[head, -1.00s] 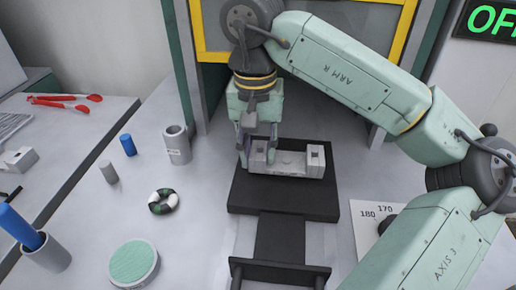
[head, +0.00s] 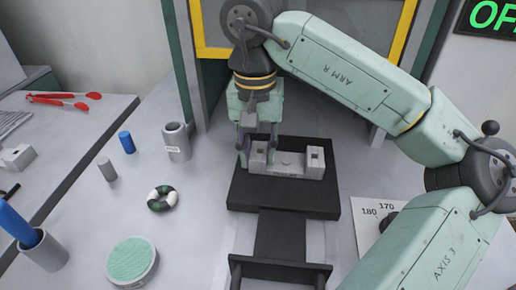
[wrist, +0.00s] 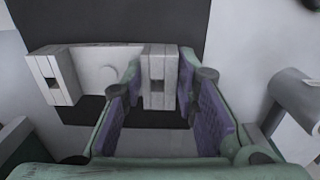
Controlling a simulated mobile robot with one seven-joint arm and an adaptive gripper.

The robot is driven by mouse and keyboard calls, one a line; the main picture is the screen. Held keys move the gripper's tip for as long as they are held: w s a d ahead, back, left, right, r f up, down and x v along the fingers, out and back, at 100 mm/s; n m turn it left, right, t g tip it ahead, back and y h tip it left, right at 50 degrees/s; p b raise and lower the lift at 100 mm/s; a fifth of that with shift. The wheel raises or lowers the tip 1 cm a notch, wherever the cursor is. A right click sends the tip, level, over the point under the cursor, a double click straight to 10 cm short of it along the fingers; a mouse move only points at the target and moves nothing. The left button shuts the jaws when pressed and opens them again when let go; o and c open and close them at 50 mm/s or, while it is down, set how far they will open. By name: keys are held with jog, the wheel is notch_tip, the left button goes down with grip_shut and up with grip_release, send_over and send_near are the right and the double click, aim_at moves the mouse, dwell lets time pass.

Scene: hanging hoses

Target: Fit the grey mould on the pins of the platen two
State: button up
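The grey mould (head: 290,165) is a bar with a raised, holed block at each end and a round boss between them. It lies level on or just above the black platen (head: 255,200); its underside and any pins are hidden. My gripper (head: 258,150) points down at the mould's left block. In the wrist view my gripper (wrist: 160,85) has its purple-padded fingers on both sides of a block of the mould (wrist: 160,75), with no clear gap at the tips. The mould's other end lies to the left there.
A black handle bar (head: 280,268) is in front of the platen. On the left are a grey cup (head: 177,143), blue cylinder (head: 127,142), small grey cylinder (head: 106,168), green-white ring (head: 162,198) and round green-topped disc (head: 132,261). A yellow-edged frame (head: 212,55) stands behind.

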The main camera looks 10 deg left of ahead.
jog(key=o, duration=0.5)
